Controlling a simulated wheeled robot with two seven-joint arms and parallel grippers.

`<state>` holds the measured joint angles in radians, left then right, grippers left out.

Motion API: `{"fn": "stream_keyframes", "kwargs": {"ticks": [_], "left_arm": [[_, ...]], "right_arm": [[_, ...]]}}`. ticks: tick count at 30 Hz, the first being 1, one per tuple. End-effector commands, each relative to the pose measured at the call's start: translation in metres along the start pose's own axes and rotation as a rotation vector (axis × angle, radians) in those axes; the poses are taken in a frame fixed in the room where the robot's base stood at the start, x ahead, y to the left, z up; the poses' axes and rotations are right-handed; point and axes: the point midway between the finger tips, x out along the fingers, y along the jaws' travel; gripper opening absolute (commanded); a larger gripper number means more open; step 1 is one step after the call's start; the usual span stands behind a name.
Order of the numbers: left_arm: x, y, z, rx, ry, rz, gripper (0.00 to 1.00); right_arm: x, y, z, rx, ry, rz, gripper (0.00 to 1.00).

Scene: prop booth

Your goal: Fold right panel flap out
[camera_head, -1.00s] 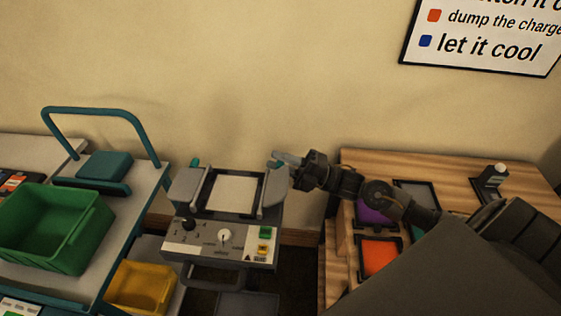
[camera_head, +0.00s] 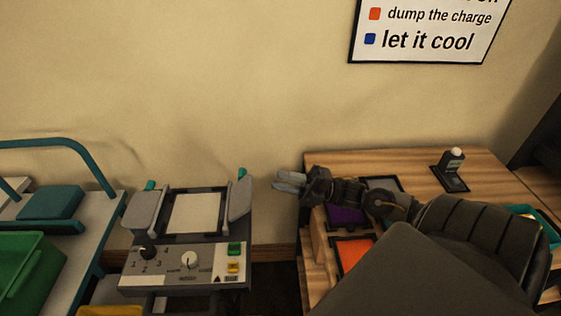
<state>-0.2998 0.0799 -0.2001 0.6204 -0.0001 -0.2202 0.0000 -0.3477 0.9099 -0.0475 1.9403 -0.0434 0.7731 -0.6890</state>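The panel unit stands left of centre, with a pale screen (camera_head: 194,213) in a dark frame. Its right panel flap (camera_head: 240,199) is a grey plate with a teal tab at the top, angled beside the screen's right edge. The left flap (camera_head: 144,209) sits on the other side, also with a teal tab. My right gripper (camera_head: 279,181) is to the right of the right flap, apart from it, pointing left. Its two grey fingers show a gap with nothing between them. My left gripper is not in view.
A wooden table (camera_head: 420,170) with purple and orange trays lies under my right arm. A green bin (camera_head: 25,275) and teal-railed cart stand left.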

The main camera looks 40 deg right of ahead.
Motion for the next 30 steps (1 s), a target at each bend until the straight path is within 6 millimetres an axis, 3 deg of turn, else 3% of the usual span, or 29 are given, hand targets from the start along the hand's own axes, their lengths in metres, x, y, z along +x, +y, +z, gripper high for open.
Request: {"fn": "stream_keyframes", "kwargs": {"ticks": [2,5,7,9,18,24,30], "left_arm": [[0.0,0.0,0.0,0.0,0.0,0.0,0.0],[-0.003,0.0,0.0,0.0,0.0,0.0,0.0],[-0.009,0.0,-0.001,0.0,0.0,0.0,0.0],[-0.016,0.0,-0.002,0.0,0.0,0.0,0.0],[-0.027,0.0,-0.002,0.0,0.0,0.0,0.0],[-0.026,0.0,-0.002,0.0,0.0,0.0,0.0],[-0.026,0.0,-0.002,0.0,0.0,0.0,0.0]], "right_arm": [[0.0,0.0,0.0,0.0,0.0,0.0,0.25],[0.001,0.002,0.0,0.002,-0.003,0.003,0.12],[0.003,0.014,0.003,-0.01,-0.022,0.029,0.03],[0.006,0.031,0.007,0.0,-0.038,0.058,0.0],[0.005,0.063,0.008,0.733,-0.013,0.081,0.0],[0.003,0.065,0.002,1.21,0.009,0.048,0.0],[0.003,0.06,-0.002,1.498,0.014,0.019,0.0]]}}
